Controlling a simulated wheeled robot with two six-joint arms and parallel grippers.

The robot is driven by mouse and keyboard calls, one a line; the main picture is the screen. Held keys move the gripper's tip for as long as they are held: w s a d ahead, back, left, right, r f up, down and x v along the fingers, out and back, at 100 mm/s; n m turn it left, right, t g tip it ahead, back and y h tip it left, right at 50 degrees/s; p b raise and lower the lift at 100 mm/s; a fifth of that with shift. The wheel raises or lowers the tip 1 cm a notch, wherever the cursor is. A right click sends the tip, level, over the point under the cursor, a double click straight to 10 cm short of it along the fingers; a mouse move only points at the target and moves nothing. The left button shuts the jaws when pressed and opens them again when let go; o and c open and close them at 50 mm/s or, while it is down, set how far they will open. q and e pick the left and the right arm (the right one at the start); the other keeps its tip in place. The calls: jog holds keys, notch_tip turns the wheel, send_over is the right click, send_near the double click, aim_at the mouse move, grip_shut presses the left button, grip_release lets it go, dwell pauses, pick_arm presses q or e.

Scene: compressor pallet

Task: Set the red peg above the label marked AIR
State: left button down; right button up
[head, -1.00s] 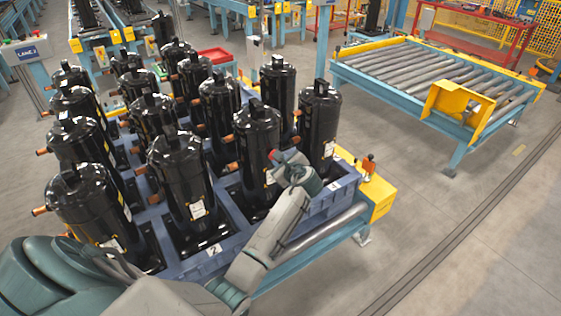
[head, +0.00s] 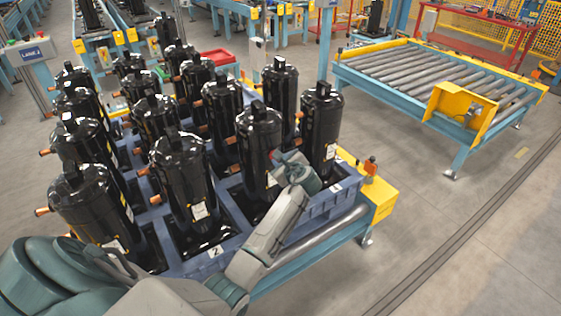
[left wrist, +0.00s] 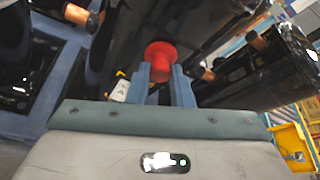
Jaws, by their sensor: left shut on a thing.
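The red peg (left wrist: 160,57) is in the left wrist view, with its round head facing the camera. My left gripper (left wrist: 161,80) is shut on it, one blue-grey finger on each side. A dark compressor body lies just beyond the peg; I cannot tell whether they touch. In the head view my left arm reaches in from the lower left, its wrist (head: 300,170) beside the black compressors at the pallet's right side. The peg is largely hidden there. No label reading AIR can be made out. My right gripper is not in view.
Several black compressors (head: 182,175) with copper stubs stand upright in a blue pallet (head: 320,200). A label reading 2 (head: 214,251) is on its front edge. A yellow bracket (head: 376,198) is at its right corner. An empty roller conveyor (head: 430,75) stands beyond open floor.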

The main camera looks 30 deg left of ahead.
pick_arm(q)
jog(key=c, duration=1.2)
grip_release()
jog(key=b+v, duration=0.3)
jog(key=v, duration=0.8)
jog(key=s+d+f+n+h+b, duration=0.1)
jog(key=d+f+h, duration=0.1)
jog(key=f, duration=1)
jog(key=s+d+f+h+b, duration=0.1)
jog(key=f+h, duration=0.1)
jog(key=f, duration=1.1)
jog(key=s+d+f+n+g+h+b, duration=0.1)
jog(key=s+f+n+h, duration=0.1)
jog(key=s+f, duration=0.7)
jog(key=s+d+f+n+g+h+b, duration=0.15)
jog(key=s+f, duration=0.25)
jog(key=f, duration=0.9)
jog(key=s+f+n+g+h, duration=0.1)
jog(key=s+f+n, duration=0.3)
jog(key=s+f, duration=0.5)
jog(key=s+f+n+g+h, duration=0.1)
jog(key=s+f+n+h, duration=0.15)
jog(key=s+f, duration=0.7)
jog(key=s+a+f+n+g+b, duration=0.1)
jog(key=s+n, duration=0.6)
jog(key=s, duration=1.5)
notch_tip(320, 180, down, 2)
jog(key=shift+s+a+f+n+g+b, duration=0.1)
jog(key=shift+s+a+n+g+b, duration=0.15)
jog(key=shift+g+b, duration=0.2)
